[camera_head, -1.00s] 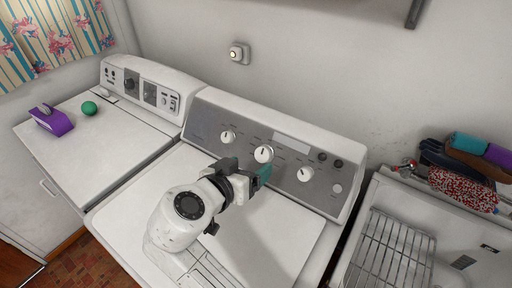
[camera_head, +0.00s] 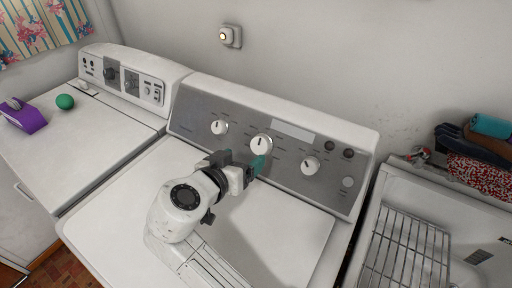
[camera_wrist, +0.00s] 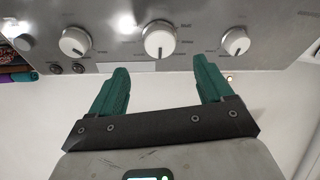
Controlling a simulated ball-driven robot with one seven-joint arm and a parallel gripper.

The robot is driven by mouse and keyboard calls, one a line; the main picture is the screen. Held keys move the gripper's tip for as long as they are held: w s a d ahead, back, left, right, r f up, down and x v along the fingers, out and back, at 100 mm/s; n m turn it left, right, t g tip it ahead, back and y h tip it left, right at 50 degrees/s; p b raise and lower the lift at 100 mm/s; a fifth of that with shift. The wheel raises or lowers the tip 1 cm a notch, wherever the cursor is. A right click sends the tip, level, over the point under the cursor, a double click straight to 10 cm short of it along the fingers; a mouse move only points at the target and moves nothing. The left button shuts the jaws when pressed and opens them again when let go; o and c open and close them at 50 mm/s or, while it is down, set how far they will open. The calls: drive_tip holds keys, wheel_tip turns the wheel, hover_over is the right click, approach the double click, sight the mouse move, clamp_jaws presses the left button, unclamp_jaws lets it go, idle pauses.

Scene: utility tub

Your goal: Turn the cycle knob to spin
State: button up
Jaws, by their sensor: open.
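The washer's grey control panel (camera_head: 285,160) carries three white knobs. The large centre knob (camera_head: 261,145) has its dark pointer line facing roughly up in the head view. In the wrist view, where the panel appears upside down, this knob (camera_wrist: 159,39) lies just beyond and between the fingertips. My gripper (camera_head: 259,165) is just below the centre knob in the head view. In the wrist view my gripper (camera_wrist: 160,68) is open with two teal fingers spread and nothing between them. The fingers look apart from the knob. The panel lettering is too small to read.
A smaller left knob (camera_head: 219,127) and a right knob (camera_head: 310,165) flank the centre one. A wire rack (camera_head: 405,250) and folded cloths (camera_head: 482,150) are at right.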

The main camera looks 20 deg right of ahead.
sight(259, 146)
drive_tip(key=p+x, duration=0.1)
drive_tip(key=x, duration=0.7)
drive_tip(key=shift+w+d+f+p, duration=0.15)
drive_tip(key=shift+d+p, duration=0.05)
drive_tip(key=shift+p, duration=0.1)
drive_tip(key=c, duration=1)
drive_tip(key=shift+c, duration=0.2)
